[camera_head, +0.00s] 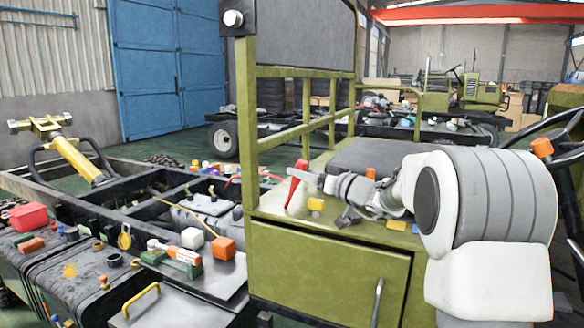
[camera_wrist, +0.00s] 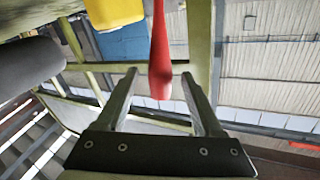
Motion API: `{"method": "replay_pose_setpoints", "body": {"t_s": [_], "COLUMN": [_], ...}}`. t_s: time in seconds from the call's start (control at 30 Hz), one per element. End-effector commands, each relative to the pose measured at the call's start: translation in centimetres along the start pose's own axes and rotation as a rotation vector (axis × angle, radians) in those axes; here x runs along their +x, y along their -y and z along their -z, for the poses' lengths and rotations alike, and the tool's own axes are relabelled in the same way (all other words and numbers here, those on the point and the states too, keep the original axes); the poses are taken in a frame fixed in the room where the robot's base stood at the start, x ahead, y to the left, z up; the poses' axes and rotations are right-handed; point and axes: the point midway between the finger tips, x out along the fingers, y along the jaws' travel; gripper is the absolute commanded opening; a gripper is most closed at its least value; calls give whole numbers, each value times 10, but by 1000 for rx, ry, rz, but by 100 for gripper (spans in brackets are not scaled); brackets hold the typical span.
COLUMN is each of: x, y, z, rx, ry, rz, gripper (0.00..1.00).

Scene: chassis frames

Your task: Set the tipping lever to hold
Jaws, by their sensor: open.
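The red lever (camera_head: 297,185) stands on the olive cab platform, leaning with its wide top to the right. In the wrist view the red lever (camera_wrist: 160,50) lies between my two open fingers, with a gap on each side. My gripper (camera_head: 308,178) comes from the right at the lever's upper part, and one fingertip shows just left of the lever. The open gripper also shows in the wrist view (camera_wrist: 158,78). The lever's lower pivot is small in the head view, and I see no readable hold mark.
An olive post and rail frame (camera_head: 247,120) rises at left. A dark seat (camera_head: 365,156) lies behind. Loose parts cover the chassis (camera_head: 90,245) at left.

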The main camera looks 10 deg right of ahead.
Motion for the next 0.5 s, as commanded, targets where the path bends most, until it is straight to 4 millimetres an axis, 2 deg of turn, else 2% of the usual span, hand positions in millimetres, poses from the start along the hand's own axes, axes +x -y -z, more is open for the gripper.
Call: {"method": "replay_pose_setpoints", "body": {"t_s": [0.03,0.2,0.5], "x": [12,37,52], "y": [1,1,0], "z": [1,1,0], "rx": [0,0,0], "ry": [1,0,0], "rz": [4,2,0], "gripper": [69,69,69]}}
